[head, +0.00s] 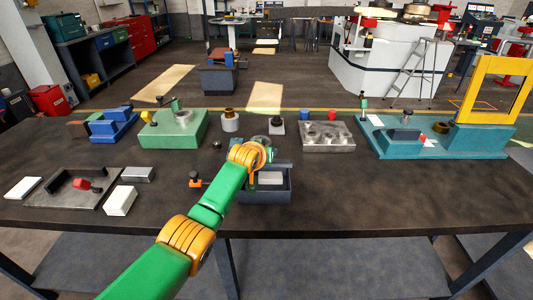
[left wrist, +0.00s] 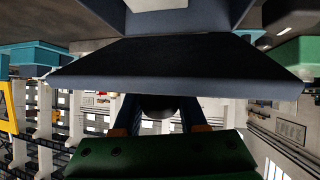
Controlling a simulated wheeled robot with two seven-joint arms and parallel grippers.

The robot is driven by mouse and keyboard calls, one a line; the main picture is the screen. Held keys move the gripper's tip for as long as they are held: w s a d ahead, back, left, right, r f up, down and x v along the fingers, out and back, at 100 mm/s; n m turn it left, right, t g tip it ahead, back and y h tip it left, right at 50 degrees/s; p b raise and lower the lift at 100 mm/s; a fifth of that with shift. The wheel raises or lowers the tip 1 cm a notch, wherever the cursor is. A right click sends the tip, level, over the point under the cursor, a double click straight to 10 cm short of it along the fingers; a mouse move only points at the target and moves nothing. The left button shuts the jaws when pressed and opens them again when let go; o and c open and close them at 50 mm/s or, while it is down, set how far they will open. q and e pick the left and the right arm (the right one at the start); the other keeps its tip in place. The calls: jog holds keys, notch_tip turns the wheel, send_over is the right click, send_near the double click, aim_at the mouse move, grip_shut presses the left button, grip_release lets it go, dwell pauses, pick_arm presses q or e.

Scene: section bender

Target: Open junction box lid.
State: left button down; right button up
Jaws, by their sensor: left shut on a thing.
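The junction box (head: 283,197) is a dark grey box near the table's front edge, in the middle of the head view. A pale block (head: 270,178) shows inside it. My left arm reaches over the box's left side, and my left gripper (head: 266,152) is at its far side, mostly hidden by my wrist. In the left wrist view, a wide dark panel, the lid (left wrist: 175,68), stands across the picture. My left gripper (left wrist: 160,115) is shut at the lid's edge, though the contact is in shadow. My right gripper is not in view.
A black and orange switch-like part (head: 195,180) stands left of the box. A green fixture (head: 178,132), a metal block with holes (head: 327,137) and a teal machine base (head: 400,148) stand farther back. The table right of the box is clear.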

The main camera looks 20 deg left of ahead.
pick_arm(q)
jog(key=shift+w, duration=0.1)
dwell(0.4)
jog(key=shift+c, duration=2.3)
grip_release()
jog(key=shift+r, duration=0.1)
jog(key=shift+s+r+p, duration=0.4)
jog(key=shift+s+p, duration=0.05)
jog(key=shift+p, duration=0.15)
jog(key=v, duration=0.4)
jog(key=shift+s, duration=0.15)
jog(key=shift+v, duration=0.8)
